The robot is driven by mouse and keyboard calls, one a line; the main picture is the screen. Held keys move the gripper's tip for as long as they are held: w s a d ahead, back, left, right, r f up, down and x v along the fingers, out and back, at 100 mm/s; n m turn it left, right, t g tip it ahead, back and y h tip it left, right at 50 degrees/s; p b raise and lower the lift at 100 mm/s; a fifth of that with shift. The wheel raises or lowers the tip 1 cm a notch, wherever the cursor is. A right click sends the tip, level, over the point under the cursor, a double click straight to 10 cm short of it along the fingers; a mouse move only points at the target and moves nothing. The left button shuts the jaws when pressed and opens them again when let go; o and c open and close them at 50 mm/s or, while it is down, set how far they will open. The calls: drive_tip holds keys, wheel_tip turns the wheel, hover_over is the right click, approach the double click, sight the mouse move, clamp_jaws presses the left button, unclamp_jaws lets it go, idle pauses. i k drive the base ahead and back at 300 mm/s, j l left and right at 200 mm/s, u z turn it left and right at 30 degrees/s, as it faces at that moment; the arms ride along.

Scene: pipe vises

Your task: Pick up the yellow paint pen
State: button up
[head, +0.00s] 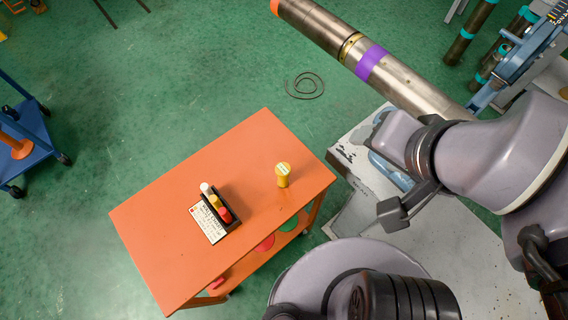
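A dark pen holder (232,223) stands on the orange table top (165,235) near its middle. It holds a white-topped pen (205,188), a yellow paint pen (215,201) and a red pen (225,214) in a row. The yellow pen is the middle one, and its lower part is hidden in the holder. My arm comes in from the right, with dark end parts (393,213) right of the table and well apart from the pens. I cannot make out the fingers or whether they are open.
A separate yellow cylinder (283,175) stands right of the holder. A printed white card (207,224) lies beside the holder. A large steel pipe with a purple band (370,62) crosses above right. A blue cart (28,140) is at the left. Green floor surrounds the table.

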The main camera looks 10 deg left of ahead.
sight(215, 201)
drive_tip(key=j+u, duration=0.1)
drive_tip(key=u, duration=0.3)
drive_tip(key=k+j+u, duration=0.1)
drive_tip(key=u, duration=0.3)
drive_tip(key=j+u, duration=0.15)
drive_tip(key=u, duration=0.3)
drive_tip(key=j+u, duration=0.15)
drive_tip(key=u, duration=0.25)
drive_tip(key=j+z, duration=0.3)
drive_tip(key=z, duration=0.2)
